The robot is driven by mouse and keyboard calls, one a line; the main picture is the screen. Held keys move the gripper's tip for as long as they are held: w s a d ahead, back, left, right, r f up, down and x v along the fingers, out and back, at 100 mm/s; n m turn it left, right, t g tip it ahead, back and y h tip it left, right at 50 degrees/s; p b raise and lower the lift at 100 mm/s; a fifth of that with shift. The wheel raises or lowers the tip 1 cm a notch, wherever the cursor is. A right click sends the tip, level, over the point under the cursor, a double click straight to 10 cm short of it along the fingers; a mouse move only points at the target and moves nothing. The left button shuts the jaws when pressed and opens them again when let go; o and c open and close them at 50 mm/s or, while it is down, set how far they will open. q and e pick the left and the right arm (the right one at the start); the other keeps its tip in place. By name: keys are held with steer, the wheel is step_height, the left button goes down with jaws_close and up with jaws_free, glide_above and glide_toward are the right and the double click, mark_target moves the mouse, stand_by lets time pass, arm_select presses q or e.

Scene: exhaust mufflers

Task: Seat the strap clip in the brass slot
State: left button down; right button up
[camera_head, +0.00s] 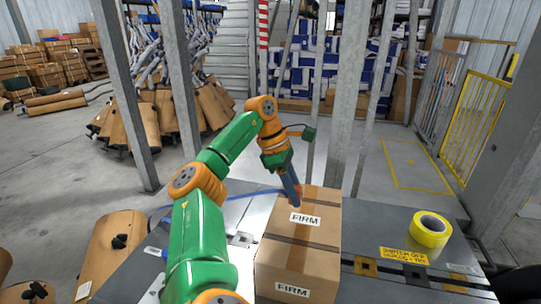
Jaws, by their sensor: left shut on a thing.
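My left gripper (293,197) hangs down at the far part of the taped cardboard box (284,258), just above or against its top. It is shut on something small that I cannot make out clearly. A blue strap (236,194) runs from the left across the grey bench to the gripper, so the held thing may be the strap clip. Brass-coloured pieces with dark middles (366,267) lie on the bench right of the box. I cannot tell which one is the brass slot. My right gripper is not in view.
A yellow tape roll (430,230) and a yellow label (404,256) are on the bench (375,215) at right. Grey posts (345,110) stand close behind the bench. The bench between box and tape roll is mostly clear.

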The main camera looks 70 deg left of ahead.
arm_select(q)
steer(key=w+d+p, duration=0.4)
steer(key=w+d, duration=0.6)
steer(key=w, duration=0.3)
steer(key=b+x, duration=0.5)
steer(key=x, duration=0.7)
steer(key=shift+s+f, duration=0.3)
steer(key=shift+f, duration=0.2)
steer(key=shift+f+b, duration=1.45)
steer(key=shift+f, duration=0.8)
steer(key=shift+p, duration=0.5)
steer(key=shift+f+b, duration=0.35)
steer(key=shift+f, duration=0.1)
